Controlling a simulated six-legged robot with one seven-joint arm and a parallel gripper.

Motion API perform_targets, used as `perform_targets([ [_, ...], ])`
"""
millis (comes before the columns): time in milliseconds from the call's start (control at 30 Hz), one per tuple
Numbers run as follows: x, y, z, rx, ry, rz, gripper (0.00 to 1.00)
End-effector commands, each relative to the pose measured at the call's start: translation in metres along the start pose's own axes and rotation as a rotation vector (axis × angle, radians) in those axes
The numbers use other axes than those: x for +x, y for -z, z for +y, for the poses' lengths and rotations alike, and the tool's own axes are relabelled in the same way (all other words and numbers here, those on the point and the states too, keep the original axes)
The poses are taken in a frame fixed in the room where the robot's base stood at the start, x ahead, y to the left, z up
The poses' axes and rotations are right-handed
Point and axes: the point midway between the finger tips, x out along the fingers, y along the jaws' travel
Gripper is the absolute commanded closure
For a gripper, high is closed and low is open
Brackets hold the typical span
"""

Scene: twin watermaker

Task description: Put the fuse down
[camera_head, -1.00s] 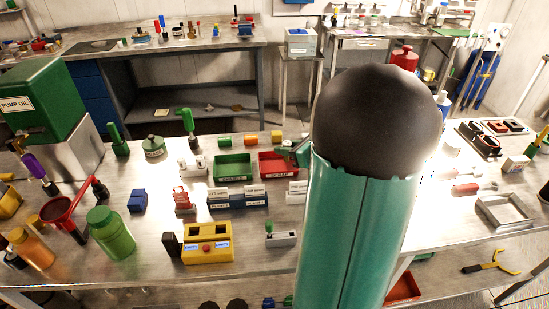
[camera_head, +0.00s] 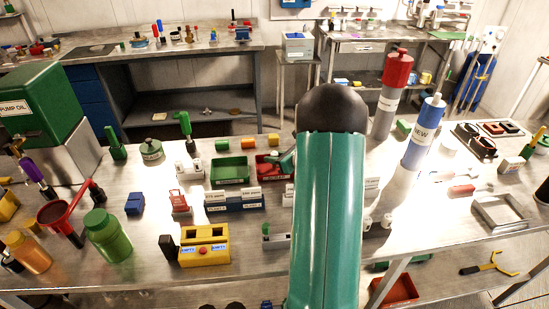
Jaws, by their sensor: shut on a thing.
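The end of my arm, with my gripper (camera_head: 279,163), shows in part at the red tray (camera_head: 263,175), left of my large green arm link. My gripper is over or just inside the right part of this tray. It is shut on the fuse, but the fuse is too small and too covered to make out. I cannot tell whether the fuse touches the tray floor. A green tray (camera_head: 231,181) stands just left of the red one.
A blue block holder with white labels (camera_head: 234,200) stands in front of the trays. A yellow box (camera_head: 204,246) stands nearer. Tall red-topped (camera_head: 390,95) and blue-topped (camera_head: 424,135) cylinders stand right of my arm.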

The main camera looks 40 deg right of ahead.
Motion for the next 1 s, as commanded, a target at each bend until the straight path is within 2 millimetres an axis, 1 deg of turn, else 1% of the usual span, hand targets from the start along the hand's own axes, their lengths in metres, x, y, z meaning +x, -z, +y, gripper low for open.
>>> perform_targets([
  [367, 0.002, 0.004, 0.000, 0.000, 0.000, -0.001, 1.00],
  [400, 0.002, 0.004, 0.000, -0.001, 0.000, -0.001, 0.73],
  [500, 0.002, 0.004, 0.000, -0.001, 0.000, -0.001, 0.55],
  [767, 0.002, 0.004, 0.000, -0.001, 0.000, -0.001, 0.55],
  [867, 0.000, 0.000, 0.000, -0.002, 0.001, -0.001, 0.55],
  [967, -0.012, 0.001, -0.001, -0.001, 0.003, -0.002, 0.55],
  [1000, -0.019, 0.001, -0.001, -0.001, 0.004, -0.002, 0.55],
])
